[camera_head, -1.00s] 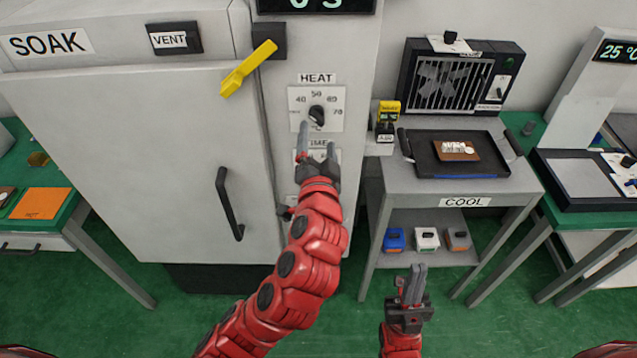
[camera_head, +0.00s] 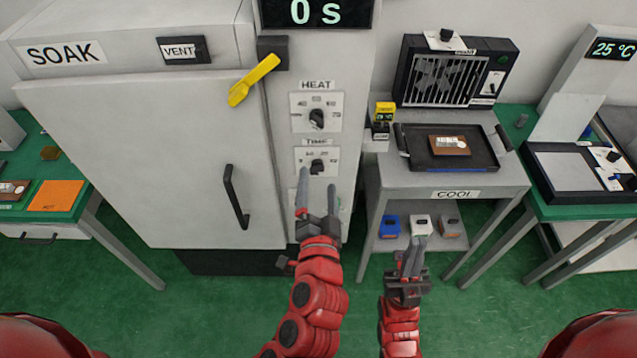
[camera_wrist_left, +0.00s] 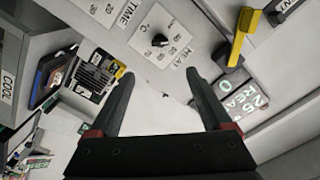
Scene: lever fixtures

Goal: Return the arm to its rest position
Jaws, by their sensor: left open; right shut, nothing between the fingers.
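My left gripper (camera_head: 318,202) is open and empty, in front of the oven's control panel, below the TIME dial (camera_head: 317,166). Its two spread fingers also show in the left wrist view (camera_wrist_left: 160,95), with nothing between them. The HEAT dial (camera_head: 316,117) sits above the TIME dial, and it also shows in the left wrist view (camera_wrist_left: 160,40). My right gripper (camera_head: 411,262) is shut and empty, low in front of the COOL table.
The SOAK oven (camera_head: 150,160) has a closed door with a black handle (camera_head: 235,197) and a yellow lever (camera_head: 253,80). The COOL table (camera_head: 375,180) holds a black tray (camera_head: 420,160) and a fan unit (camera_head: 453,72). Green floor (camera_head: 180,310) lies open in front.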

